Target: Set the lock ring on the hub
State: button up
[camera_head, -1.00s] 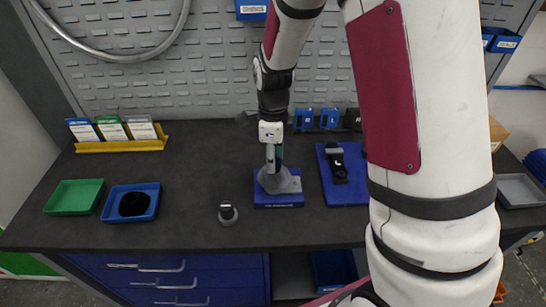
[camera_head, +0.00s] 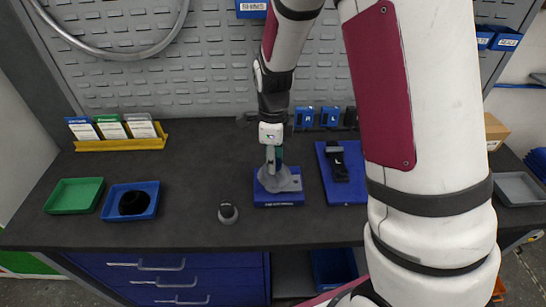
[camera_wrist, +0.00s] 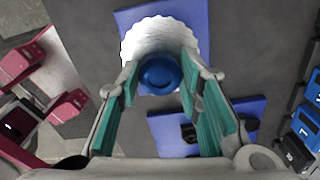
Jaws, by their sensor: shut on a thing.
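My gripper (camera_wrist: 160,80) points down, with its teal fingers closed on the sides of a round blue piece (camera_wrist: 160,72), seemingly the lock ring. Below it in the wrist view is a pale, scalloped disc (camera_wrist: 150,32), which I take for the hub's part, on a blue base plate (camera_wrist: 196,14). In the head view my gripper (camera_head: 273,163) is over the grey hub part (camera_head: 282,184) on its blue base (camera_head: 278,201). The blue piece overlaps the disc's edge in the wrist view. I cannot tell whether they touch; the fingers hide the contact in the head view.
A blue mat with a black fixture (camera_head: 338,165) lies close to the right. A small grey round part with a black top (camera_head: 228,212) stands to the front left. A blue tray (camera_head: 112,213) holds a black ring-like part, beside a green tray (camera_head: 74,196).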

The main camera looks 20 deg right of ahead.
jog(key=shift+f, duration=0.1)
jog(key=o, duration=1)
notch_tip(320, 180, up, 12)
jog(key=s+r+n+t, duration=0.2)
jog(key=s+r+n, duration=0.4)
jog(key=s+n, duration=0.4)
jog(key=s+r+n+t, duration=0.3)
jog(key=s+r+n, duration=0.4)
jog(key=s+n, duration=0.4)
jog(key=n, duration=0.2)
jog(key=shift+s+d+n, duration=0.2)
jog(key=shift+n, duration=0.2)
